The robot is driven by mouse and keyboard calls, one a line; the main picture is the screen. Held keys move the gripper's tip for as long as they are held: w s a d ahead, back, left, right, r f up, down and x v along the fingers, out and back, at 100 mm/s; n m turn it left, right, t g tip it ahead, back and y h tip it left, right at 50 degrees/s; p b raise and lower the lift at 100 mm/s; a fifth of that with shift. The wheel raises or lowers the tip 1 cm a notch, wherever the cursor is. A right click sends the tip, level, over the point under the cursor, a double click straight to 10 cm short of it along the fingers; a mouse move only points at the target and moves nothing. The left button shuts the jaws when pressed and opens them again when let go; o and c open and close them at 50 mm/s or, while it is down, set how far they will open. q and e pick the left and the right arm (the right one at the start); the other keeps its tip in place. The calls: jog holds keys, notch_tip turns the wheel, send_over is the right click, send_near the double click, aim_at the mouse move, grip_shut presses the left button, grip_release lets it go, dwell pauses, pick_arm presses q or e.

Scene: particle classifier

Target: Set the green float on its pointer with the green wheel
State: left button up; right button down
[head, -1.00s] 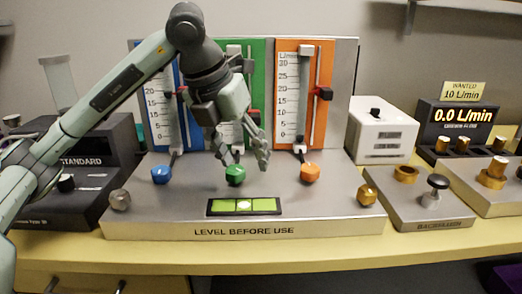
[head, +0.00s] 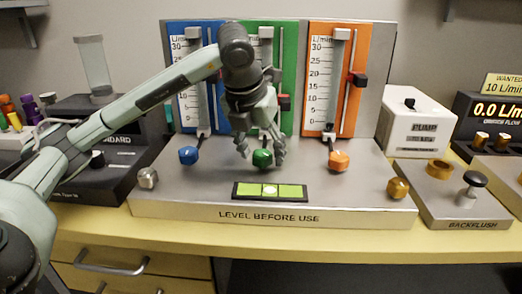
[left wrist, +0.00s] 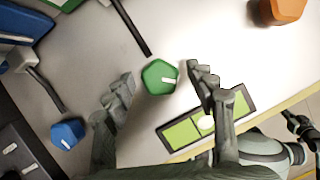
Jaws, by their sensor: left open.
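The green wheel (head: 262,158) is a faceted knob with a white mark, on the grey base below the green panel (head: 288,60). My left gripper (head: 261,152) is open, its fingertips on either side of the wheel in the head view. In the left wrist view the green wheel (left wrist: 160,77) shows between the spread fingers, and I see no contact. My gripper and arm cover the lower part of the green tube, and I cannot make out the green float.
The blue wheel (head: 189,155) and orange wheel (head: 339,160) stand on either side. A green level (head: 270,191) lies in front. A silver knob (head: 148,178) and brass knob (head: 397,188) sit at the base's ends. A white pump box (head: 415,122) stands right.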

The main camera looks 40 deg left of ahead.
pick_arm(q)
jog(key=shift+c, duration=0.2)
jog(key=c, duration=1.1)
